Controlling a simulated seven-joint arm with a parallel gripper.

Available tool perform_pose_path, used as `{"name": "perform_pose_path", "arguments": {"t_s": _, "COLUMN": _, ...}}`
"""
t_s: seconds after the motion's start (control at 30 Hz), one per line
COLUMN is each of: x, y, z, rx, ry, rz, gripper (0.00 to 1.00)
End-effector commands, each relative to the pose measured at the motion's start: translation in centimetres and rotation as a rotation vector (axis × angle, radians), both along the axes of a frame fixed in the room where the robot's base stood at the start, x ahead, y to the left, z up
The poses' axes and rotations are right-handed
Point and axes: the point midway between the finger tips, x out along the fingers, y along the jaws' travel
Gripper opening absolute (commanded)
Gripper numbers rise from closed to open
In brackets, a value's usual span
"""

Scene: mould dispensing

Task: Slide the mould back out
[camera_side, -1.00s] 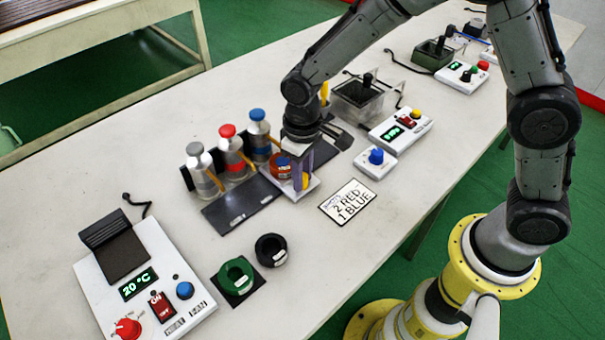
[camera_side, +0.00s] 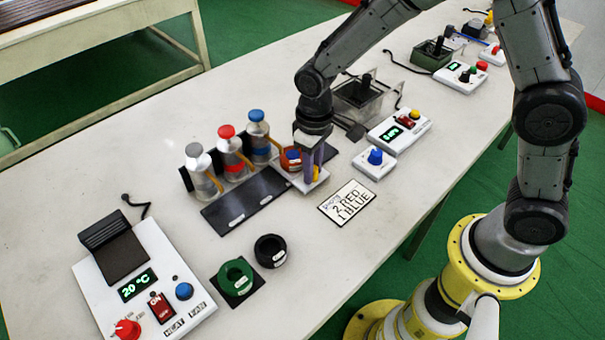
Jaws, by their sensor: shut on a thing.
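The mould (camera_side: 290,160) seems to be the small orange-red round piece with blue on top, seen just left of my fingers. My gripper (camera_side: 314,178) points down, shut at the mould's right side; the contact itself is hidden behind the fingers. A small white base (camera_side: 296,181) with a yellow part shows under the fingers, at the right part of the black labelled strip (camera_side: 240,208). Three bottles stand in a row behind the strip: grey-capped (camera_side: 203,170), red-capped (camera_side: 231,150) and blue-capped (camera_side: 258,135). The mould is right of and in front of the blue-capped bottle.
A card reading "2 RED 1 BLUE" (camera_side: 346,202) and a blue-button box (camera_side: 374,162) lie close to the right of my gripper. A clear-walled unit (camera_side: 360,100) stands behind. Green (camera_side: 235,276) and black (camera_side: 271,250) rings and a heater box (camera_side: 135,285) are at front left.

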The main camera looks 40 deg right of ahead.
Motion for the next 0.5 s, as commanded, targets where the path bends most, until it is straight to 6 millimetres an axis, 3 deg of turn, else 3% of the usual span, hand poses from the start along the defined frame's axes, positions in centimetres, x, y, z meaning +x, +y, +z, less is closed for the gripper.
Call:
{"name": "perform_pose_path", "arguments": {"t_s": 0.03, "x": 0.1, "y": -1.6, "z": 0.1, "rx": -0.001, "ry": -0.002, "rz": -0.009, "gripper": 0.00}}
{"name": "perform_pose_path", "arguments": {"t_s": 0.2, "x": 0.1, "y": -5.4, "z": 0.1, "rx": -0.001, "ry": -0.001, "rz": -0.007, "gripper": 0.00}}
{"name": "perform_pose_path", "arguments": {"t_s": 0.3, "x": 0.0, "y": -6.7, "z": 0.1, "rx": -0.001, "ry": -0.001, "rz": -0.004, "gripper": 0.00}}
{"name": "perform_pose_path", "arguments": {"t_s": 0.5, "x": 0.0, "y": -7.4, "z": 0.1, "rx": -0.002, "ry": 0.000, "rz": 0.000, "gripper": 0.00}}
